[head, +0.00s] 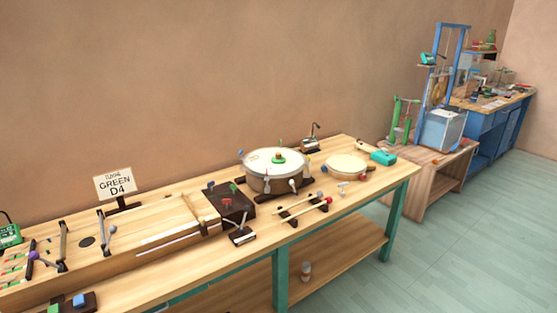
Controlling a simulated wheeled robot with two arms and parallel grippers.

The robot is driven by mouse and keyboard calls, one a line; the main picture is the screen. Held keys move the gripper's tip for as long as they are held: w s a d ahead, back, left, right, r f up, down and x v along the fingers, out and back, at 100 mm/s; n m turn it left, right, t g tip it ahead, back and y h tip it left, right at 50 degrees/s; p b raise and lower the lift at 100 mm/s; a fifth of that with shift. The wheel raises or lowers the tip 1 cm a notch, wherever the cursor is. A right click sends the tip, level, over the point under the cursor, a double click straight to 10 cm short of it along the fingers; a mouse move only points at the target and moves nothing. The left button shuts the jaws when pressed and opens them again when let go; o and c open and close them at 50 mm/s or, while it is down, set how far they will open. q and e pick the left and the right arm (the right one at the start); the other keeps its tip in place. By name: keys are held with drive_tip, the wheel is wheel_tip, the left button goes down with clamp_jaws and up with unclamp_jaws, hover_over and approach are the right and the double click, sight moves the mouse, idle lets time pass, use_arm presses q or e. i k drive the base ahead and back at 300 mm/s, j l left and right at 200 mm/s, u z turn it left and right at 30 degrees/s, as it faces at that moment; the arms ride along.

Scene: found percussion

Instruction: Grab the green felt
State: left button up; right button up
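I cannot tell for certain which thing is the green felt. A small green piece (278,157) sits on top of the round white drum (262,165) near the far edge of the workbench. Another small green piece (233,187) stands on a dark box (229,203) left of the drum, close to a red one. A green block (56,307) shows at the lower left edge beside a blue block. Neither of my grippers is in view.
The wooden workbench (345,225) has green legs and a lower shelf. Mallets on a rack (303,208), a flat round drum (346,166) and a teal item (382,157) lie on its right part. A low wooden table (441,167) and blue bench stand beyond. Floor at right is clear.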

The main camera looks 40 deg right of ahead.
sight(277, 159)
drive_tip(key=i+l+z, duration=0.1)
drive_tip(key=i+l, duration=0.2)
drive_tip(key=l, duration=0.2)
drive_tip(key=i+l, duration=0.3)
drive_tip(key=l, duration=0.15)
drive_tip(key=k+z, duration=0.05)
